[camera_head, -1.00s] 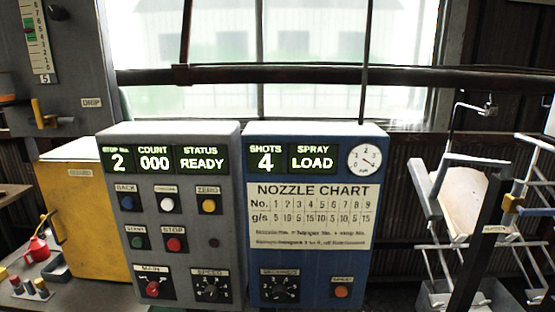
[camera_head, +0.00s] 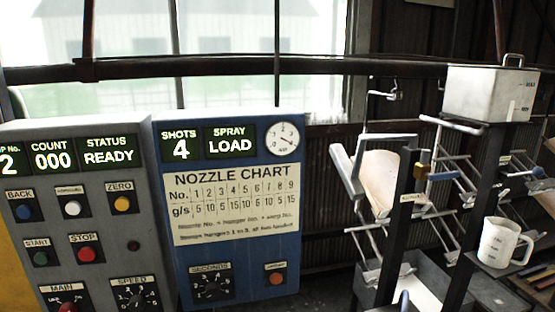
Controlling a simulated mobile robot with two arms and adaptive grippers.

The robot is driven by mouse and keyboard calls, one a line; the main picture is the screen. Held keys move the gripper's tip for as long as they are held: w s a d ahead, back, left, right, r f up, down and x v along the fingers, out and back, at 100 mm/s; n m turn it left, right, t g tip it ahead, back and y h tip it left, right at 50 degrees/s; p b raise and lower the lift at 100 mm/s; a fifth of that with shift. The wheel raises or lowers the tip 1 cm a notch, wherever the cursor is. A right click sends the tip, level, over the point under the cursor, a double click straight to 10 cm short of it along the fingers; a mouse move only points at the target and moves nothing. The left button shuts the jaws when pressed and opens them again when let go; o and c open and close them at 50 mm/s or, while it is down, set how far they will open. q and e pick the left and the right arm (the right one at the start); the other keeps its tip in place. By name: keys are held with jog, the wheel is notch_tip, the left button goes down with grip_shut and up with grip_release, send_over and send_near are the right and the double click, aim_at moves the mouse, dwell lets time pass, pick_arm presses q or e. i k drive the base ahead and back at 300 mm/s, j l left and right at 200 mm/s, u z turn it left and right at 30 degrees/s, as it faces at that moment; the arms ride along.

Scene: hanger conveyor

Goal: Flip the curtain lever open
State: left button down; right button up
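A small orange-yellow piece (camera_head: 420,170) sits on a dark upright post (camera_head: 388,240) right of the consoles, with a blue piece (camera_head: 441,176) beside it. A small label (camera_head: 413,198) on the post is too small to read. I cannot tell whether either piece is the curtain lever, or whether such a lever is open or shut. A tan curved panel (camera_head: 379,183) stands in a pale metal frame just left of the post. Neither of my grippers is in view.
A grey console (camera_head: 82,210) reads READY, and a blue console (camera_head: 285,235) reads SPRAY LOAD. A white container (camera_head: 488,92) stands high at right, above a white measuring jug (camera_head: 498,245). A dark horizontal bar (camera_head: 230,69) crosses the window.

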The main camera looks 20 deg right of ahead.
aim_at(536, 171)
jog(key=z, duration=1.95)
